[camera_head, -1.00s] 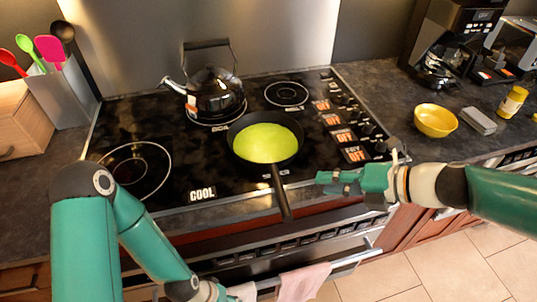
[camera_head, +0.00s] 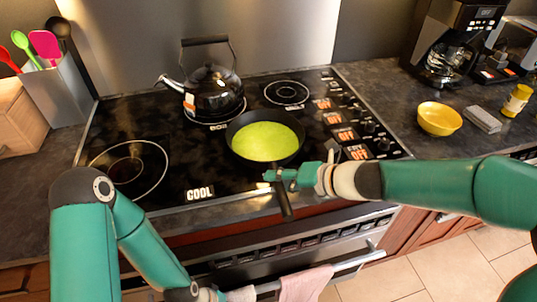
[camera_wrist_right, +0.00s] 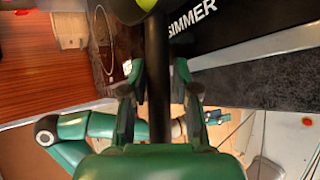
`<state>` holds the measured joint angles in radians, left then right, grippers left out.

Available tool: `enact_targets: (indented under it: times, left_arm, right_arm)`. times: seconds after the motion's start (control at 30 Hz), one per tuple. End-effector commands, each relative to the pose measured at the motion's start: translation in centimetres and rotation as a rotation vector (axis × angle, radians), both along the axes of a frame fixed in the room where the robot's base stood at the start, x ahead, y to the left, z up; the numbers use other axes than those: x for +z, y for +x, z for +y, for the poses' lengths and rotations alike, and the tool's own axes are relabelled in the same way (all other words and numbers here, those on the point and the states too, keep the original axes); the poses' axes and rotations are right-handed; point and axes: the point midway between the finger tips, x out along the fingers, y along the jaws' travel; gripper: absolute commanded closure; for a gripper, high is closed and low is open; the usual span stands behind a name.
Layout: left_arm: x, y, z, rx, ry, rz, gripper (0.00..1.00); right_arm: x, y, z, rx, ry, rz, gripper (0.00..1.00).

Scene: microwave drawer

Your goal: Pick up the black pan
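The black pan (camera_head: 265,115) sits level on the stovetop with a yellow-green filling (camera_head: 265,141) in it. Its handle (camera_head: 286,207) points toward me past the stove's front edge. My right gripper (camera_head: 270,176) is at the handle, near the pan body. In the right wrist view, the handle (camera_wrist_right: 157,85) runs between the two fingers of this gripper (camera_wrist_right: 158,78), with gaps seeming to show on both sides. My left gripper (camera_head: 207,294) is low at the bottom edge of the head view, mostly cut off, below the stovetop.
A kettle (camera_head: 213,92) stands behind the pan on the stove. A yellow bowl (camera_head: 439,119) and a coffee maker (camera_head: 456,45) are on the right counter. A utensil holder (camera_head: 52,92) stands at left. Towels (camera_head: 304,284) hang on the oven handle below.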

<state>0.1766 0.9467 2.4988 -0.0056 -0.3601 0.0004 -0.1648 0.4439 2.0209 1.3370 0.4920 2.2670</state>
Motion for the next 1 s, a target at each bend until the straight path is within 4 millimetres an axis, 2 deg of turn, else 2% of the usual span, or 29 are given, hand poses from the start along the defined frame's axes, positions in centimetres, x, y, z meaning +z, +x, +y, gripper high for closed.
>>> enact_targets:
  times: [0.1, 0.33, 0.5, 1.0]
  left_arm:
    - [-0.21, 0.0, 0.0, 0.0, 0.0, 0.0, 0.6]
    - [-0.17, 0.0, 0.0, 0.0, 0.0, 0.0, 0.6]
    - [-0.17, 0.0, 0.0, 0.0, 0.0, 0.0, 0.6]
    - [-0.15, 0.0, 0.0, 0.0, 0.0, 0.0, 0.6]
  right_arm:
    - [-0.44, 0.3, 0.69, 0.003, 0.0, -0.002, 0.7]
    - [-0.43, 0.32, 0.7, 0.001, -0.001, -0.002, 0.72]
    - [-0.44, 0.33, 0.68, 0.001, -0.001, -0.002, 1.0]
    - [-0.22, 0.4, 0.65, 0.0, 0.001, -0.006, 1.0]
